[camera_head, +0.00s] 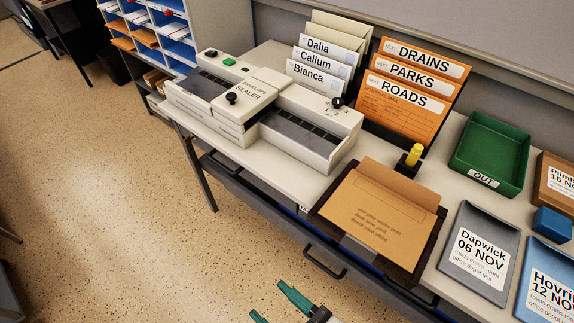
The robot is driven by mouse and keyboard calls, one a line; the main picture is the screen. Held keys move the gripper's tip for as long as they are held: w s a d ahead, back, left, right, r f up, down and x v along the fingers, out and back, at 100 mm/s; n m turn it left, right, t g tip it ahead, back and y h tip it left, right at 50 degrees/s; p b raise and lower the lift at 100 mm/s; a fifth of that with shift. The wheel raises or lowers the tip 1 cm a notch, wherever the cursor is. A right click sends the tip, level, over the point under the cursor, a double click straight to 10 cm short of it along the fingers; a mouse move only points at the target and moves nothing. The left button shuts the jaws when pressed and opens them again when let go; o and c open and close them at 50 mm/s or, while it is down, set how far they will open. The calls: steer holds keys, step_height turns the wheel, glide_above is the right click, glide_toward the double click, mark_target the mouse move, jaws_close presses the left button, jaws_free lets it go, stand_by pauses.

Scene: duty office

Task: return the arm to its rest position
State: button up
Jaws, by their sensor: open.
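My gripper (284,303) shows at the bottom edge of the head view, with green fingers. Its two fingers stand apart and nothing is between them. It is over the speckled floor, in front of the desk and clear of it. The rest of my arm is mostly cut off by the frame's lower edge.
The desk (290,182) holds an envelope sealer (262,108), a brown envelope (378,212) on a dark tray, orange folders (405,95), a green OUT tray (492,152) and grey and blue pouches. A drawer handle (325,262) juts out near my gripper. Floor at left is free.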

steer(key=w+d+f+m+g+h+p, duration=0.1)
steer(key=d+f+m+g+h, duration=0.1)
steer(key=d+f+h, duration=0.35)
steer(key=w+d+f+m+g+h+p, duration=0.1)
steer(key=w+d+f+m+h, duration=0.1)
steer(key=d, duration=0.6)
steer(key=s+d+f+m+g+h, duration=0.1)
steer(key=s+d+m+g+h, duration=0.1)
steer(key=d, duration=0.5)
steer(key=s+d+f+m+g+h+p, duration=0.1)
steer(key=s+d+f+m+g, duration=0.1)
steer(key=s+d, duration=0.5)
steer(key=d+m+g, duration=0.1)
steer(key=g, duration=0.1)
steer(key=shift+s+d+f+m+g+h, duration=0.2)
steer(key=shift+s+m+g+h, duration=0.1)
steer(key=shift+m+h, duration=0.1)
